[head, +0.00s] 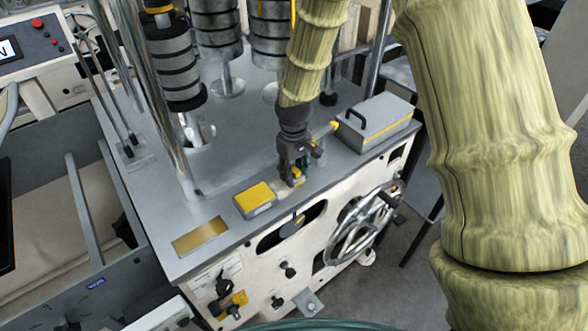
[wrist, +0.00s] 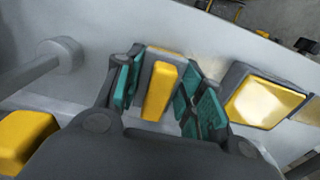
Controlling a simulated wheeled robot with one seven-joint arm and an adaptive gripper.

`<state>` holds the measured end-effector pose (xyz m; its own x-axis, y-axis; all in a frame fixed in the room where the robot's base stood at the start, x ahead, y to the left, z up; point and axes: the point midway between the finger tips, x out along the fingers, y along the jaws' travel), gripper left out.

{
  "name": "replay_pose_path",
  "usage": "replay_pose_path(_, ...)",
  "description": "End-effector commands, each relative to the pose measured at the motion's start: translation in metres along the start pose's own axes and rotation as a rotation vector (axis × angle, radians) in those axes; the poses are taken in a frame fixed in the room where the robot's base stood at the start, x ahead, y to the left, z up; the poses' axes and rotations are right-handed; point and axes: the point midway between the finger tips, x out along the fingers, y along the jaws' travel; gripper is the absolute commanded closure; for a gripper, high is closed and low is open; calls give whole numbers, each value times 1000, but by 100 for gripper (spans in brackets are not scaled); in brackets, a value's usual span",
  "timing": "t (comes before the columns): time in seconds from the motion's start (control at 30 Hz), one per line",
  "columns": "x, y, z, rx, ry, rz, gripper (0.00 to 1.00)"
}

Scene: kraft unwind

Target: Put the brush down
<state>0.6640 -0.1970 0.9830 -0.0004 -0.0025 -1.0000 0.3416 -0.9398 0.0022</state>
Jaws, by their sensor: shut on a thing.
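My gripper (head: 296,172) reaches down over the grey machine top (head: 225,185), close to its front edge. In the wrist view, its teal finger pads (wrist: 160,95) stand either side of a small grey block with a yellow face (wrist: 158,92), which I take to be the brush. A little yellow of the brush (head: 297,174) also shows in the head view below the fingers. The gripper is shut on it. The brush's underside is hidden, so I cannot tell whether it touches the machine top.
A grey block with a yellow top (head: 255,198) lies left of my gripper, near a brass-coloured plate (head: 200,237). A grey case with a black handle (head: 375,122) stands to the right. Metal posts and stacked rollers (head: 170,60) rise behind. A handwheel (head: 362,222) is on the front face.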

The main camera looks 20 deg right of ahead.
Motion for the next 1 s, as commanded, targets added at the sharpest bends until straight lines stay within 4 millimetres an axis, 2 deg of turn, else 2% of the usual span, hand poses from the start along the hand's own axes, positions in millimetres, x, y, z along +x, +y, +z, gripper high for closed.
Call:
replay_pose_path(0.37, 4, 0, 0, 0, 1, 0, 100)
replay_pose_path(0.4, 4, 0, 0, 0, 1, 0, 58)
replay_pose_path(0.43, 3, 0, 0, 0, 1, 0, 53)
replay_pose_path(0.77, 2, 0, 0, 0, 1, 0, 53)
replay_pose_path(1.0, -11, 0, -1, 1, 4, 1, 53)
